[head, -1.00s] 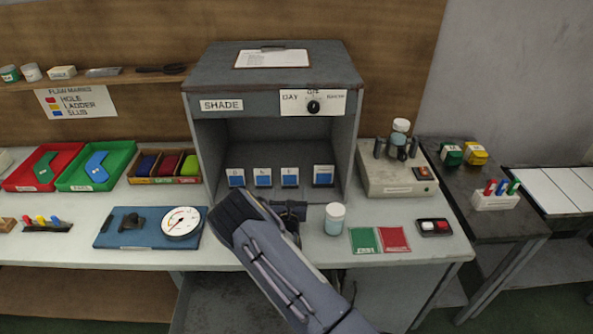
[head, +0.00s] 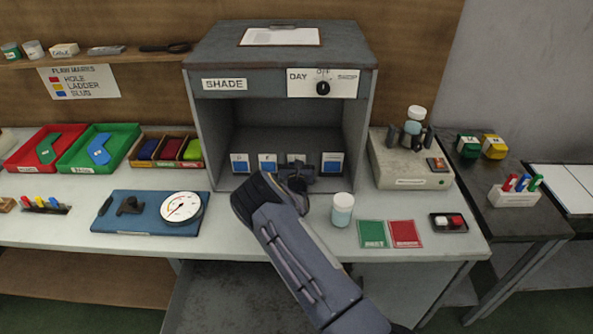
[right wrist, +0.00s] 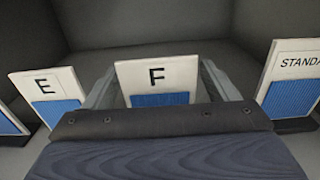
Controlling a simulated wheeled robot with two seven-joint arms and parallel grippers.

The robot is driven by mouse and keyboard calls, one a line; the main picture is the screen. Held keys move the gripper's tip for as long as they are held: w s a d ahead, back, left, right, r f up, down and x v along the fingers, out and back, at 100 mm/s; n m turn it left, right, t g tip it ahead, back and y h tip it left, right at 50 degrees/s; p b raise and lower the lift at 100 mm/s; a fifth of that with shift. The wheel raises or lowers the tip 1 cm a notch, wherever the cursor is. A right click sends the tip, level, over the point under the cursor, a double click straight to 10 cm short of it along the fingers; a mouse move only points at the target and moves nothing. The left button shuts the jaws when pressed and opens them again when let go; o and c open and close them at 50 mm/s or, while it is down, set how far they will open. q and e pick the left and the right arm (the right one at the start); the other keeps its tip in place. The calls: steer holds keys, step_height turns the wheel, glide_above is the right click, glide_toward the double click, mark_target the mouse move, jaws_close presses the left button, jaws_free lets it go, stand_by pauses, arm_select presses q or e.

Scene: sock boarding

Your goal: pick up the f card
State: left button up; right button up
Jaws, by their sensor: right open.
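The F card (right wrist: 157,78), white with a blue knitted swatch, stands upright in the right wrist view. In the head view the F card (head: 294,158) stands in the grey shade box, partly hidden by my right gripper (head: 297,172). My right gripper is open, with one finger on each side of the F card. I cannot tell whether the fingers touch it. The E card (right wrist: 47,88) stands to its left and the STANDARD card (right wrist: 292,78) to its right. My left gripper is not in view.
The shade box (head: 202,135) has side walls and a roof around the cards. A D card (head: 240,163) stands further left. A capped jar (head: 342,210) stands right of my right arm. A blue board with a dial gauge (head: 181,207) lies to the left.

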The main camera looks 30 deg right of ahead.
steer(key=c, duration=1.1)
steer(key=shift+o, duration=0.2)
steer(key=shift+r, duration=0.15)
